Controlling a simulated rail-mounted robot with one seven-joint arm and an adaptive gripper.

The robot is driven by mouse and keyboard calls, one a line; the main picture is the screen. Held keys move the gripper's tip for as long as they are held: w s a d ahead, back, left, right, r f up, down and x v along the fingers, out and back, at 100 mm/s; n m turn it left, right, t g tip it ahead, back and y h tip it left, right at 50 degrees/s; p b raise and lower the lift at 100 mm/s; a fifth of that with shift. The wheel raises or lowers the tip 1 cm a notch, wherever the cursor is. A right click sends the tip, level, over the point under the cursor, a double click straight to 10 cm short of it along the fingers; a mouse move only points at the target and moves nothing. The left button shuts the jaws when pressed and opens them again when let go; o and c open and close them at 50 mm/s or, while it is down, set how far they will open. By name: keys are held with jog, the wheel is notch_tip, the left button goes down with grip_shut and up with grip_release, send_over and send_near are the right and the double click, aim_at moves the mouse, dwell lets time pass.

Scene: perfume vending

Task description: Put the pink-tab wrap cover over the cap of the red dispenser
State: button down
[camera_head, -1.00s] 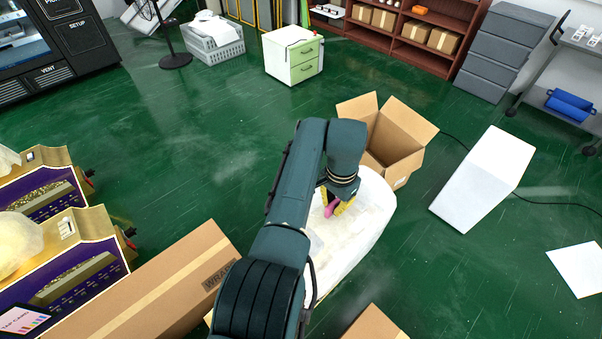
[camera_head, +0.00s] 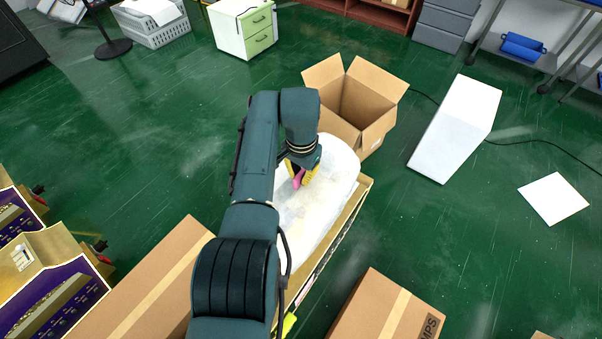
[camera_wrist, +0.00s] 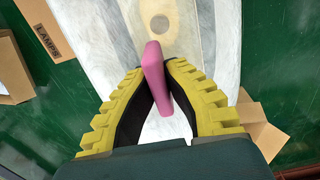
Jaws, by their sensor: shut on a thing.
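My gripper (camera_head: 303,172) has its yellow fingers closed around a pink tab (camera_wrist: 155,75), which shows between the black finger pads in the wrist view. The white, partly see-through wrap cover (camera_head: 325,205) spreads below the gripper. It drapes over a gold-edged unit (camera_head: 348,213), whose rim shows along the cover's right side. In the wrist view, the cover (camera_wrist: 95,35) lies beneath the tab, with a beige panel and a round dark spot (camera_wrist: 160,22) beyond the tab. The dispenser's red colour and cap cannot be made out.
An open cardboard box (camera_head: 355,105) stands just beyond the cover. Closed cartons lie at the left (camera_head: 150,285) and front right (camera_head: 385,310). Gold and purple units (camera_head: 50,280) stand at the far left. A white block (camera_head: 456,130) is at the right.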

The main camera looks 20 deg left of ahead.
aim_at(301, 186)
notch_tip(301, 186, down, 16)
jog(key=b, duration=1.4)
jog(key=shift+f, duration=0.15)
jog(key=shift+f+b, duration=0.5)
jog(key=shift+b, duration=0.1)
jog(key=c, duration=1.2)
grip_release()
jog(key=shift+o, duration=0.2)
jog(key=shift+r, duration=0.1)
notch_tip(301, 186, up, 12)
jog(key=shift+f, duration=0.1)
